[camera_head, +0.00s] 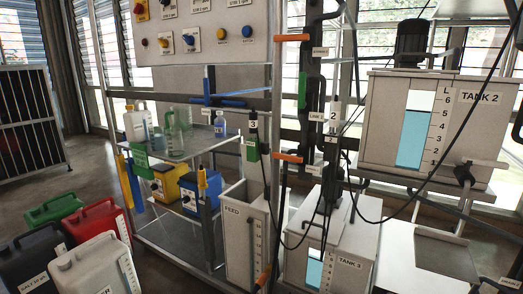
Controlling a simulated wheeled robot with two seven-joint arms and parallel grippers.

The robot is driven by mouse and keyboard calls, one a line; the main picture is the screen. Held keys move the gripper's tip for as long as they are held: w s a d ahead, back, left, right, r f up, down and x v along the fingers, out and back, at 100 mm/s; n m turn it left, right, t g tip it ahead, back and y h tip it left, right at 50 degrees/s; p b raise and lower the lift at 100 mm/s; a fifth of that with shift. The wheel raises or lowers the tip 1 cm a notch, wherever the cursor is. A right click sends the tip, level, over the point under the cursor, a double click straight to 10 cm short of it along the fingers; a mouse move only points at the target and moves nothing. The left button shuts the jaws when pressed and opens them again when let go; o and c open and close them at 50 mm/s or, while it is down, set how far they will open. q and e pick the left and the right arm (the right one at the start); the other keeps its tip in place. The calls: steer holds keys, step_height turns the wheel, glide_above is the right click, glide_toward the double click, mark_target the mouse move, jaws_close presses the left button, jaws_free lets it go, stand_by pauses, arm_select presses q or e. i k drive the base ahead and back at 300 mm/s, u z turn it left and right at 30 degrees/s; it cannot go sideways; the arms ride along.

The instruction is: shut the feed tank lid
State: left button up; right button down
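The feed tank (240,245) is a narrow, tall grey box labelled FEED, standing low in the middle of the camera_head view, right of the metal rack. A level scale runs down its right side. Neither of my grippers can be made out in the view.
Tank 3 (348,262) stands just right of the feed tank, and Tank 2 (376,135) sits higher at right. Black pipes and hoses with an orange handle (289,157) crowd the space between. A rack (180,228) and jerrycans (98,222) are at left.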

mark_target(253, 171)
steer(key=u, duration=0.45)
steer(key=i, duration=0.45)
steer(key=u, duration=0.95)
steer(key=i, duration=1.4)
steer(key=z, duration=0.6)
